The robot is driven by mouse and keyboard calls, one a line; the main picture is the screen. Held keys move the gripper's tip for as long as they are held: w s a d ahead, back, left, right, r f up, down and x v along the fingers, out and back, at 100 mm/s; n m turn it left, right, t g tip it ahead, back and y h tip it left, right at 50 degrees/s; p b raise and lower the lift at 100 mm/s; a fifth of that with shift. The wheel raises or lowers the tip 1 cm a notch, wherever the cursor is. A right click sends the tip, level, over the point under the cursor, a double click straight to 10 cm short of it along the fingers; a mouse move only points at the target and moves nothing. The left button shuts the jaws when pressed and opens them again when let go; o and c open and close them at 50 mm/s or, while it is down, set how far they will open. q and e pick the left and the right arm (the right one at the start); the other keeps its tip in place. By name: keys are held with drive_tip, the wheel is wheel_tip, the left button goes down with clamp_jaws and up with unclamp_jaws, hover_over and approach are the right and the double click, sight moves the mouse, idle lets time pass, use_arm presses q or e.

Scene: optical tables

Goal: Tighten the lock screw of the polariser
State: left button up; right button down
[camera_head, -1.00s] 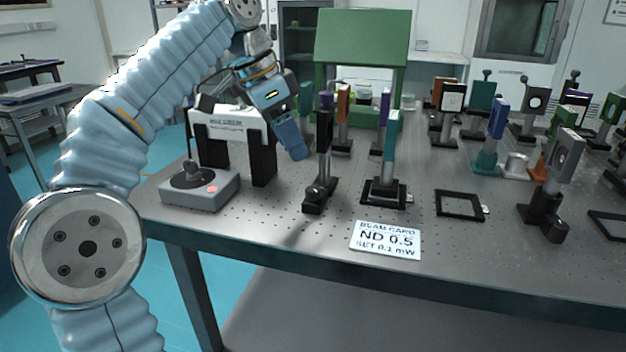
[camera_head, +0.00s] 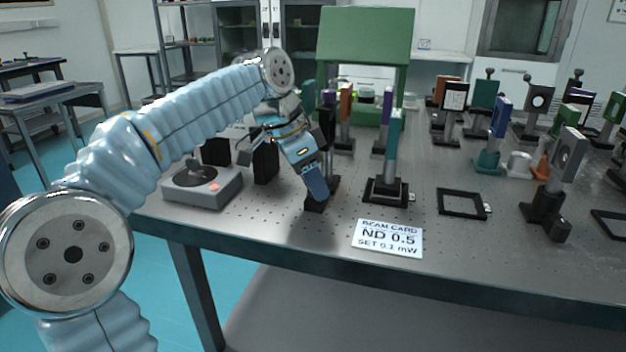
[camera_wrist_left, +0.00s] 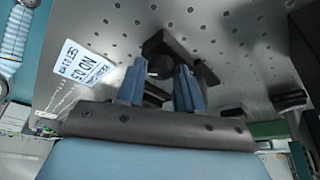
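A black post-mounted optic (camera_head: 327,122) stands near the table's front edge in the head view; I take it for the polariser but cannot confirm it. My left gripper (camera_head: 318,192) is tilted down in front of its lower post and hides most of it. In the left wrist view my left gripper (camera_wrist_left: 159,88) has its two blue fingers apart. A dark rounded part (camera_wrist_left: 160,66), perhaps the lock screw, lies between and beyond the fingertips, over a black base (camera_wrist_left: 185,50). Contact cannot be told. My right gripper is not in view.
A card reading "ND 0.5" (camera_head: 388,238) lies at the front edge. A teal optic (camera_head: 392,135) stands just right of the gripper. A grey box with a dark disc (camera_head: 202,186) is at left.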

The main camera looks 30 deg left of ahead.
use_arm(q)
clamp_jaws()
drive_tip(key=shift+n, duration=0.4)
drive_tip(key=n+y, duration=0.1)
drive_tip(key=n, duration=0.1)
drive_tip(key=n+t+y, duration=0.1)
drive_tip(key=n, duration=0.2)
drive_tip(key=shift+d, duration=0.15)
drive_tip(key=n+y, duration=0.1)
drive_tip(key=n, duration=0.2)
drive_tip(key=n+y, duration=0.1)
drive_tip(key=n, duration=0.2)
drive_tip(key=shift+d+n+y, duration=0.15)
drive_tip(key=shift+n+y, duration=0.25)
drive_tip(key=n+g+y, duration=0.1)
drive_tip(key=n, duration=0.2)
drive_tip(key=n+g+y, duration=0.1)
drive_tip(key=n, duration=0.3)
drive_tip(key=shift+w+d, duration=0.1)
drive_tip(key=n+g, duration=0.1)
drive_tip(key=n, duration=0.2)
drive_tip(key=n+g, duration=0.1)
drive_tip(key=n, duration=0.2)
drive_tip(key=shift+w+n+g+y, duration=0.1)
drive_tip(key=shift+n+g+y, duration=0.3)
drive_tip(key=shift+o, duration=2.2)
unclamp_jaws()
